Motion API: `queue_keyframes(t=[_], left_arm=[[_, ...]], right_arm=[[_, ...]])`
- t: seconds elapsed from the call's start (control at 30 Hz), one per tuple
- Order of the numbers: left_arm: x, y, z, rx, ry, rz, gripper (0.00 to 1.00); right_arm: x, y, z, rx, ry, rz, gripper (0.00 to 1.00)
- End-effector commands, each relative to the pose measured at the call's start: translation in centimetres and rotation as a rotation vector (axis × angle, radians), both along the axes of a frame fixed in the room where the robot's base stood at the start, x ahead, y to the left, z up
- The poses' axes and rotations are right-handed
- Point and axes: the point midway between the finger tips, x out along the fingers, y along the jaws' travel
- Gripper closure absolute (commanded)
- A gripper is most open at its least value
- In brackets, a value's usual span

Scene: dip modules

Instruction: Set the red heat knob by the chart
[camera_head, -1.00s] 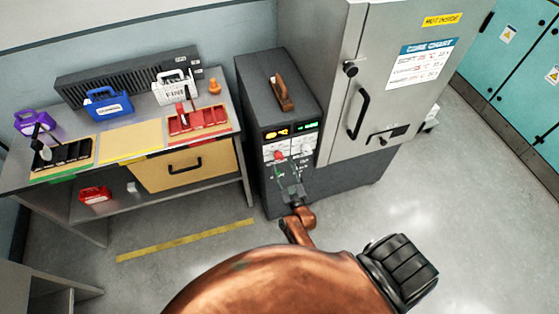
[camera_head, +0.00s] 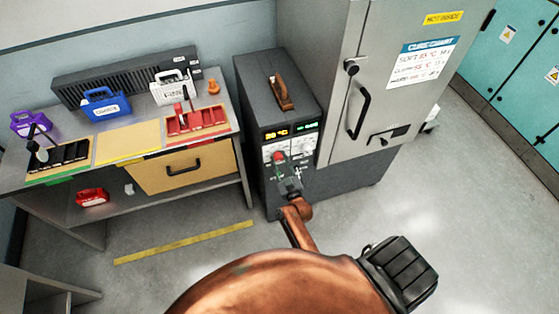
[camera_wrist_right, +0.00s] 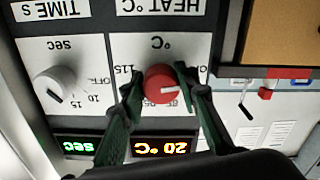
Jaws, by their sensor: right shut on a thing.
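The red heat knob (camera_head: 278,156) is on the front panel of the dark control cabinet, under an amber display (camera_head: 277,135). In the upside-down right wrist view the red knob (camera_wrist_right: 160,84) sits under the HEAT °C label, with its pale mark toward the right. The amber display (camera_wrist_right: 165,149) reads 20 °C there. My right gripper (camera_head: 285,174) is shut on the knob, one green finger on each side; the fingers hide part of the dial. The cure chart (camera_head: 422,63) is on the grey oven door; its small lines are hard to read. My left gripper is out of view.
The white TIME knob (camera_wrist_right: 55,88) is beside the heat knob. A brown-handled tool (camera_head: 282,92) lies on top of the cabinet. The workbench (camera_head: 215,85) at left carries bins and cases. The oven door handle (camera_head: 358,114) sticks out at right. The floor in front is open.

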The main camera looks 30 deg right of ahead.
Motion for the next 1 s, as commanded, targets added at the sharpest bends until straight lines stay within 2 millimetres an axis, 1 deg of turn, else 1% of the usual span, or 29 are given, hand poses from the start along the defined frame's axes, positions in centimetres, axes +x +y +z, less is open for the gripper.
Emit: queue_keyframes(t=[0.03, 0.27, 0.47, 0.67, 0.87, 1.0], left_arm=[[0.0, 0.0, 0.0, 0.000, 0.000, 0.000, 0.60], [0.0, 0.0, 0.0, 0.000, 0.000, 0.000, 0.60], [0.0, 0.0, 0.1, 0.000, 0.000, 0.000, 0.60], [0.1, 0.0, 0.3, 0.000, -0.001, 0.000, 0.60], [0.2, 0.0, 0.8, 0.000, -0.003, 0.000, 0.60], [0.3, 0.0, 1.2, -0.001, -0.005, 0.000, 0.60]], right_arm=[[0.0, 0.0, 0.0, 0.000, 0.000, 0.000, 0.79], [0.0, 0.0, 0.0, 0.000, 0.000, 0.001, 0.95], [0.0, 0.1, 0.0, 0.013, -0.002, 0.001, 0.95], [0.0, 0.1, 0.0, 0.081, -0.019, 0.002, 0.95], [0.1, 0.2, 0.1, 0.221, -0.053, 0.002, 0.95], [0.1, 0.3, 0.1, 0.347, -0.082, 0.003, 0.95]])
